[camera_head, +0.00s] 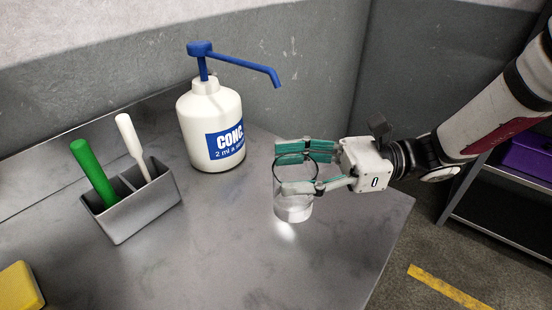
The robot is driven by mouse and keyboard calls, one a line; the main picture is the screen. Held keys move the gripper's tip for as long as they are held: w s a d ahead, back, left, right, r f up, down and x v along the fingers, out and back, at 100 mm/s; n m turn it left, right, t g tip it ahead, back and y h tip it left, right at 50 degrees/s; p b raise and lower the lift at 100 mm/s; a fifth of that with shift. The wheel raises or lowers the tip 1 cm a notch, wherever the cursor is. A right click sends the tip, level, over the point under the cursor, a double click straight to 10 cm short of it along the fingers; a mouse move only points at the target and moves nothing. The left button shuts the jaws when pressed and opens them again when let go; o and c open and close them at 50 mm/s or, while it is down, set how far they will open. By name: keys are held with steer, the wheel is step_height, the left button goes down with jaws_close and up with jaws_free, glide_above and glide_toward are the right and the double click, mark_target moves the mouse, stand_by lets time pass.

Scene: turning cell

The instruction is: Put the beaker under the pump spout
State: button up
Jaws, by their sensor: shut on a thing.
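A clear glass beaker (291,205) with a dark rim is upright at the right part of the metal worktop (225,260). My gripper (303,167) comes in from the right and is shut on the beaker near its upper part. I cannot tell whether the beaker's base touches the worktop. A white pump bottle (195,120) with a blue label stands behind and to the left. Its blue spout (250,68) reaches out to the right, with its tip above and behind the beaker in the picture. The beaker appears nearer the front than the spout tip.
A grey two-compartment holder (142,212) with a green-handled tool (93,172) and a white-handled tool (131,145) stands at left. A yellow block (18,288) lies front left. The grey wall (290,60) is behind. The worktop between holder and beaker is clear.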

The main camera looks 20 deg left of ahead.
steer(key=shift+w+a+f+b, duration=0.35)
steer(key=shift+w+a+f, duration=0.5)
steer(key=shift+w, duration=0.4)
steer(key=shift+w+a+f+b, duration=0.4)
steer(key=shift+w+a+f, duration=0.2)
steer(key=shift+w+a, duration=0.55)
steer(key=shift+w+a+f+b, duration=0.35)
steer(key=shift+w+a+f, duration=0.4)
steer(key=shift+w, duration=0.65)
steer(key=shift+f, duration=0.1)
steer(key=o, duration=1.7)
steer(key=shift+w+d, duration=0.15)
steer(key=shift+d, duration=0.2)
steer(key=p+v, duration=0.1)
steer(key=v, duration=1)
steer(key=shift+d, duration=0.15)
